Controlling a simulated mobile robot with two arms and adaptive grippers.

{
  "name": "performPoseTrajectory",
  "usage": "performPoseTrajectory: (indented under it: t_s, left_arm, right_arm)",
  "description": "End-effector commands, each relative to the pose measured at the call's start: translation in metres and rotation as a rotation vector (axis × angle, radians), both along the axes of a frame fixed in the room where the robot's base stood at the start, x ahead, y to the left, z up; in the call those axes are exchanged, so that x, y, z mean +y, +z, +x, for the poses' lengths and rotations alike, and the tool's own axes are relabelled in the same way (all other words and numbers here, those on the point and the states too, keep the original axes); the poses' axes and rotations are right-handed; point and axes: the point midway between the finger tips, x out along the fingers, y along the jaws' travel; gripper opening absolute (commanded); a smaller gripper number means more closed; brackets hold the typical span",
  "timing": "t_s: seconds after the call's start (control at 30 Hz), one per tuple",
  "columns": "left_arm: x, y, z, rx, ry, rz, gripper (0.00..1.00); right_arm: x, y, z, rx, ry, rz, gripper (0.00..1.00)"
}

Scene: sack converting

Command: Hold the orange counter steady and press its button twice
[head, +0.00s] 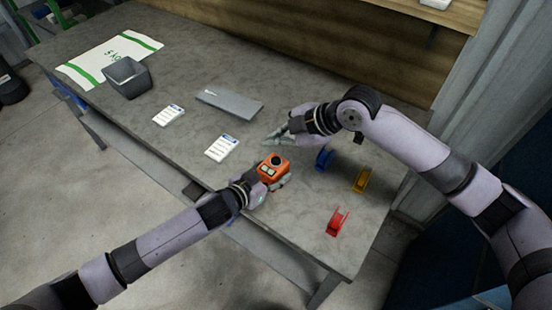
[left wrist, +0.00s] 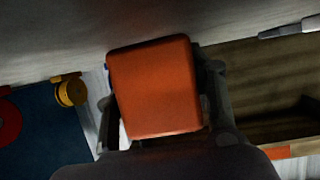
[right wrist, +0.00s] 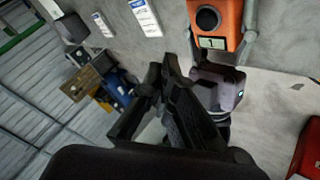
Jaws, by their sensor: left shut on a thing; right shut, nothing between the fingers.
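The orange counter (head: 266,175) is held by my left gripper (head: 273,181) near the table's front edge; whether it touches the tabletop is unclear. In the left wrist view an orange face of the counter (left wrist: 155,90) sits between the two fingers. In the right wrist view the counter (right wrist: 230,18) shows a round black button (right wrist: 207,18) and a small display that appears to read 1 (right wrist: 211,43). My right gripper (head: 270,138) is shut and empty, behind the counter and apart from it. Its closed fingers (right wrist: 164,75) point toward the counter's side.
Blue (head: 325,158), yellow (head: 362,179) and red (head: 337,221) dispenser-like things stand right of the counter. Two white cards (head: 222,147) (head: 169,115) and a flat grey object (head: 230,104) lie left. A dark bin (head: 128,80) and a printed sack (head: 85,68) are at far left.

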Motion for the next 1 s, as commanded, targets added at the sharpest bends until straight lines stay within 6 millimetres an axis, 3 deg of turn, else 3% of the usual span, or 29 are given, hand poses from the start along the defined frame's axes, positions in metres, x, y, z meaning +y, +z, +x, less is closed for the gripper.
performPoseTrajectory:
  t_s: [0.77, 1.0]
  left_arm:
    - [0.0, 0.0, 0.0, 0.0, 0.0, 0.0, 0.17]
    - [0.0, 0.0, 0.0, 0.0, 0.0, 0.0, 0.17]
  right_arm:
    - [0.0, 0.001, 0.0, 0.0, 0.0, 0.0, 0.0]
    - [0.001, 0.036, 0.001, -0.002, 0.001, 0.002, 0.0]
